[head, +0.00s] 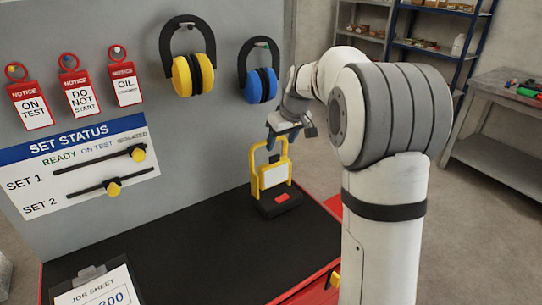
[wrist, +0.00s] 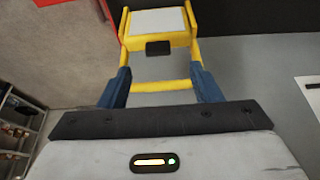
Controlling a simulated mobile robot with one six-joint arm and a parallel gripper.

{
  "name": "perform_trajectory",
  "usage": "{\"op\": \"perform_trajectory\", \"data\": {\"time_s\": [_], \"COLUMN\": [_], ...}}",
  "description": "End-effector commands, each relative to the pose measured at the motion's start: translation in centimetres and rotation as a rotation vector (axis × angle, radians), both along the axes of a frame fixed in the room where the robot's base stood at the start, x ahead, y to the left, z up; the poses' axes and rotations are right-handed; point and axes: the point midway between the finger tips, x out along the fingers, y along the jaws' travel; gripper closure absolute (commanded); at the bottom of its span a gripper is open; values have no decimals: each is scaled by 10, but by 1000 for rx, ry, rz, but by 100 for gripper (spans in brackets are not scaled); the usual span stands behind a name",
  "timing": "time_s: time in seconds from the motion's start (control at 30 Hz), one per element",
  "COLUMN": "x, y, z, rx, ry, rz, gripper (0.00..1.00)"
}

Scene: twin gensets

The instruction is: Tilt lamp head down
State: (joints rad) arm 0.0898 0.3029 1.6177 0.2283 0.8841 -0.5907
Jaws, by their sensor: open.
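The work lamp has a yellow frame with a top handle bar (head: 262,147) and stands on a black base with a red patch (head: 282,197). Its head (head: 273,175) is a yellow box with a pale front, set within the frame; it also shows at the top of the wrist view (wrist: 158,21), with a small black block on its edge. My gripper (head: 279,138) is at the top of the lamp frame. In the wrist view its blue fingers (wrist: 163,88) are apart, with the yellow handle bar crossing between them. Whether they touch the bar is unclear.
The lamp stands on a black-topped red bench (head: 190,240) against a grey panel (head: 220,130). Yellow ear defenders (head: 193,75) and blue ear defenders (head: 261,85) hang just above. A job sheet clipboard (head: 95,290) lies front left. The bench middle is clear.

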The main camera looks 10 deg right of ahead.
Motion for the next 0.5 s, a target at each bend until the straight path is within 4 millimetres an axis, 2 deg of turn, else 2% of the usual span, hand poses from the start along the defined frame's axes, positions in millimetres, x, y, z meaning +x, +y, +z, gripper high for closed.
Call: {"op": "perform_trajectory", "data": {"time_s": [0.17,0.5], "x": [12,29], "y": [1,9], "z": [-15,-62], "rx": [1,0], "ry": [-1,-1], "rz": [10,8], "gripper": [42,42]}}
